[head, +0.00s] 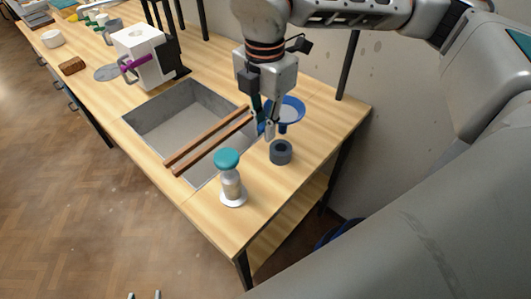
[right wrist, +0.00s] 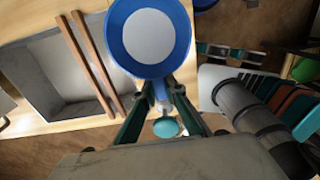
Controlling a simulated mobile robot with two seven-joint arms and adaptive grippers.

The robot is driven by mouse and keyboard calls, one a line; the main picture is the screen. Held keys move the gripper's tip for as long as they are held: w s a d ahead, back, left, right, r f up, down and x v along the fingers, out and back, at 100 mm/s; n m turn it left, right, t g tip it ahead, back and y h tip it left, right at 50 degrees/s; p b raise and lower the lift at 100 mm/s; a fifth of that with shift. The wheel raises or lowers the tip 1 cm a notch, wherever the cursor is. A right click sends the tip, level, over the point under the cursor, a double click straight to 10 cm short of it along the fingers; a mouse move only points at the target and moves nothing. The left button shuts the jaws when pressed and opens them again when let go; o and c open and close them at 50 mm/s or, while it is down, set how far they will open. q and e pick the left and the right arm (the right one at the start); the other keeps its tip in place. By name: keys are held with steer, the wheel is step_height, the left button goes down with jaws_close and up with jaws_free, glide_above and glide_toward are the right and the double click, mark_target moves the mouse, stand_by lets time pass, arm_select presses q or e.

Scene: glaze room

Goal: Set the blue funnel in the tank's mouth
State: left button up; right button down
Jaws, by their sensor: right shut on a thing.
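The blue funnel (head: 295,111) has a wide round rim and a short spout, and it hangs above the table's right end. My right gripper (head: 270,130) is shut on it. In the right wrist view the funnel (right wrist: 183,40) shows a pale round middle, and its narrow part lies between the fingers (right wrist: 162,98). No object is plainly recognisable as the tank. The tips of my left gripper (head: 145,295) show at the bottom edge, apart and empty.
A grey basin (head: 150,128) is sunk in the table, with two wooden bars (head: 205,146) across it. A dark grey ring-shaped block (head: 281,153) stands below the right gripper. A teal-capped bottle (head: 231,184) stands near the front corner. Black posts rise behind.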

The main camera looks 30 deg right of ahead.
step_height(320, 180, down, 9)
steer(key=shift+f, duration=0.1)
stand_by(0.4)
steer(key=shift+f, duration=0.15)
steer(key=c, duration=2.1)
jaws_free()
